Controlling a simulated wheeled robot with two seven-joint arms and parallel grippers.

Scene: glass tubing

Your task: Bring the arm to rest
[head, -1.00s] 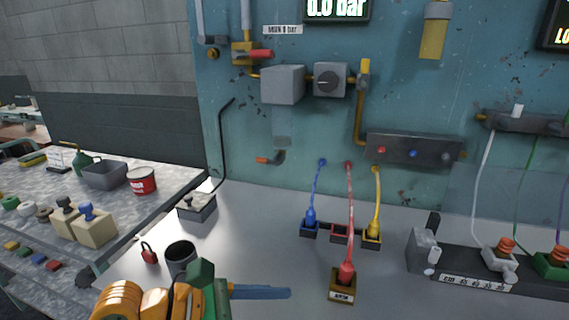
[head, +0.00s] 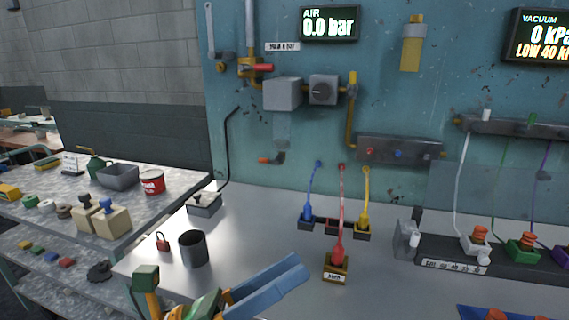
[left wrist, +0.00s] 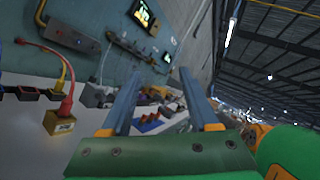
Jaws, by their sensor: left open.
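My left gripper (head: 268,290) comes in at the bottom of the head view with its blue fingers pointing right, above the front of the grey bench. In the left wrist view my left gripper (left wrist: 158,92) shows two blue fingers apart with nothing between them. The gripper is apart from the red plug in its yellow-brown block (head: 336,268), which stands to its right. My right gripper is not seen in either view.
On the bench stand a dark cup (head: 193,248), a red padlock (head: 163,242), blue and yellow plugs in sockets (head: 334,226), and a dark rack (head: 455,250) with connectors. The AIR display (head: 330,23) reads 0.0 bar. A side table (head: 60,190) is at left.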

